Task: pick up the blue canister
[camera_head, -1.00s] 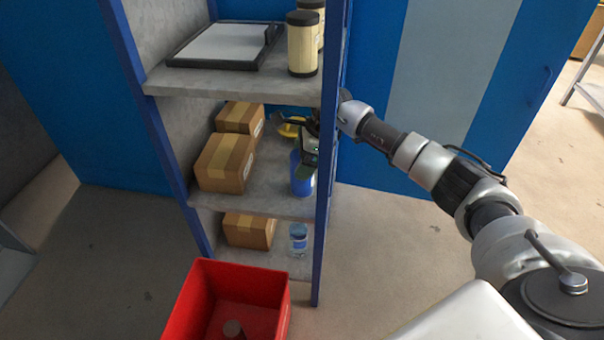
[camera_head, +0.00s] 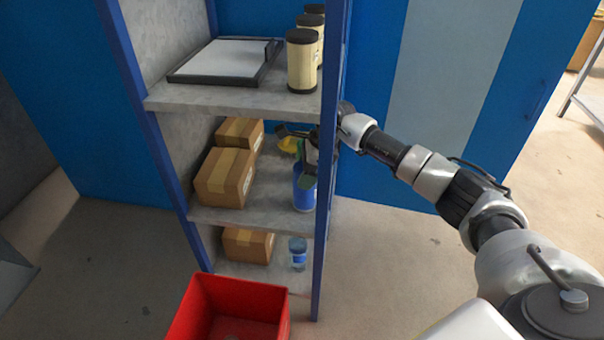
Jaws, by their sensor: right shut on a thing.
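The blue canister (camera_head: 304,193) stands upright on the middle shelf, close to the shelf's right front post. My right gripper (camera_head: 306,174) reaches in from the right side of the shelf and is shut on the upper part of the canister. The post and the gripper's own body hide part of the grasp. Whether the canister's base touches the shelf is hard to tell. My left gripper is not in view.
Cardboard boxes (camera_head: 226,176) stand left on the middle shelf, with a yellow item (camera_head: 289,145) behind. Below are another box (camera_head: 247,245) and a clear blue-labelled container (camera_head: 298,253). A tray (camera_head: 225,60) and cream cylinders (camera_head: 302,62) are on top. A red bin (camera_head: 237,299) stands in front.

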